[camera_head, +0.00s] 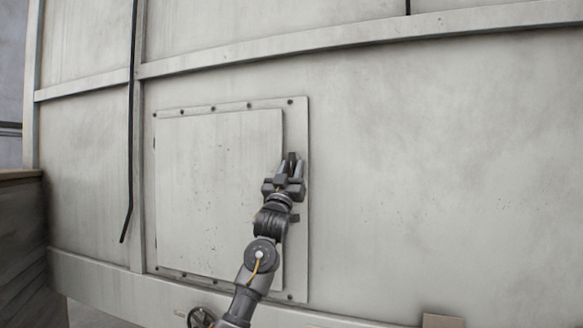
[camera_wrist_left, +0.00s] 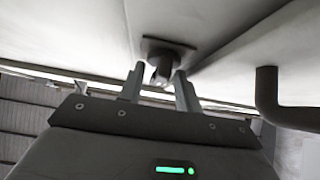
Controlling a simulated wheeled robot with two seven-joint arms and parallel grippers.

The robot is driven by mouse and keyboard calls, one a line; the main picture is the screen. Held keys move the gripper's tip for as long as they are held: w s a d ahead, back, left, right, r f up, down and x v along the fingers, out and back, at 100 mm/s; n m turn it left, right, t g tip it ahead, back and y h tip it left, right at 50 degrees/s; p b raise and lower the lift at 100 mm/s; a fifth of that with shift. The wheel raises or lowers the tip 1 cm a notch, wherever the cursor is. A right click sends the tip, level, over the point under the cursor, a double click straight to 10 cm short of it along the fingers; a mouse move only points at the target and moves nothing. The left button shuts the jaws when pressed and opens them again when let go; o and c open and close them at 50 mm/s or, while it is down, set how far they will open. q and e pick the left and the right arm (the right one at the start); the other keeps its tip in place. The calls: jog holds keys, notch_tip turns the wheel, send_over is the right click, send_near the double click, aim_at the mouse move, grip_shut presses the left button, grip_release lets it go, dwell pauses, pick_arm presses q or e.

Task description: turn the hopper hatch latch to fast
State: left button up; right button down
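The pale hopper hatch (camera_head: 205,190) stands upright in its bolted frame (camera_head: 298,250) and looks closed. My left gripper (camera_head: 290,166) is at the hatch's right edge, in the upper half. In the left wrist view, a dark latch (camera_wrist_left: 168,48) has a plate on the pale surface and a short stub. The fingers of my left gripper (camera_wrist_left: 160,82) stand apart on either side of the stub, with gaps showing. In the head view the gripper largely covers the latch, so its turn is hard to read. My right gripper is not in view.
A dark bent bar (camera_wrist_left: 270,95) sits right of the fingers in the wrist view. A black cable (camera_head: 130,150) hangs left of the hatch. A dark brown block (camera_head: 22,245) stands at far left. The wall right of the hatch is bare.

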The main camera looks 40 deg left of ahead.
pick_arm(q)
jog(key=shift+c, duration=0.3)
jog(key=shift+s, duration=0.1)
grip_shut()
jog(key=shift+d, duration=0.1)
